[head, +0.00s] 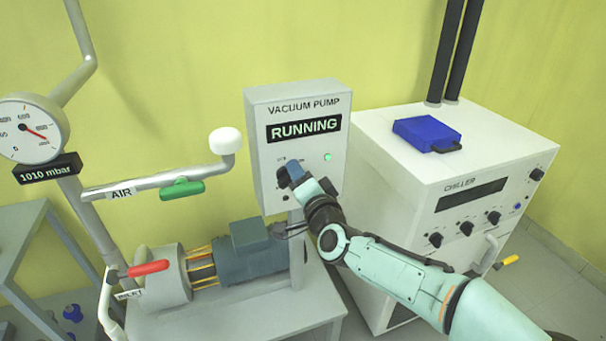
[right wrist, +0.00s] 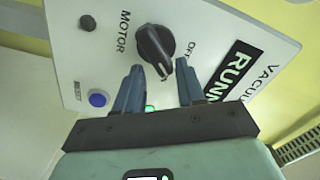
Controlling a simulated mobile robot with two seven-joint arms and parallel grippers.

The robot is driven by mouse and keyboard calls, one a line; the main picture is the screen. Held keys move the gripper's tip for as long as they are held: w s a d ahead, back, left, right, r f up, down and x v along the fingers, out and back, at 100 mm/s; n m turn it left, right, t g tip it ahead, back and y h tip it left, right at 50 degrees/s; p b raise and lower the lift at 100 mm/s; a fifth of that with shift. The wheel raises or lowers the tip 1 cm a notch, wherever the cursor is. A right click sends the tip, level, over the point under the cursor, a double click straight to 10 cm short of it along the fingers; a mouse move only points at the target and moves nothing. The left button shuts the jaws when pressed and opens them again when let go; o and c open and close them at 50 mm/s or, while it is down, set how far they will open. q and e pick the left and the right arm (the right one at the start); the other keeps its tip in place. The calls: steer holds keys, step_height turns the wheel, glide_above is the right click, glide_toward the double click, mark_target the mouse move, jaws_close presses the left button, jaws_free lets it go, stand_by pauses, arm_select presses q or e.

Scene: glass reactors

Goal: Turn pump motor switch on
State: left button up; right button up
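The vacuum pump control box (head: 262,103) stands upright behind the pump, and its display (head: 304,128) reads "RUNNING". A green lamp (head: 328,157) on its face is lit. My right gripper (head: 288,174) is at the lower left of the box face. In the right wrist view its blue fingers (right wrist: 160,68) are spread, one on each side of the knob's pointed end, with gaps visible. My left gripper is out of view.
A blue button (right wrist: 97,99) sits beside the knob. The pump motor (head: 250,258) is below the box. The white chiller (head: 400,182), with a blue case (head: 427,133) on top, stands at right. The air pipe (head: 150,183) with a green handle is at left.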

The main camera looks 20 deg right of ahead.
steer(key=shift+a+f, duration=0.15)
steer(key=shift+a, duration=0.3)
steer(key=s, duration=1.3)
steer(key=shift+s+d, duration=0.2)
steer(key=shift+d, duration=0.15)
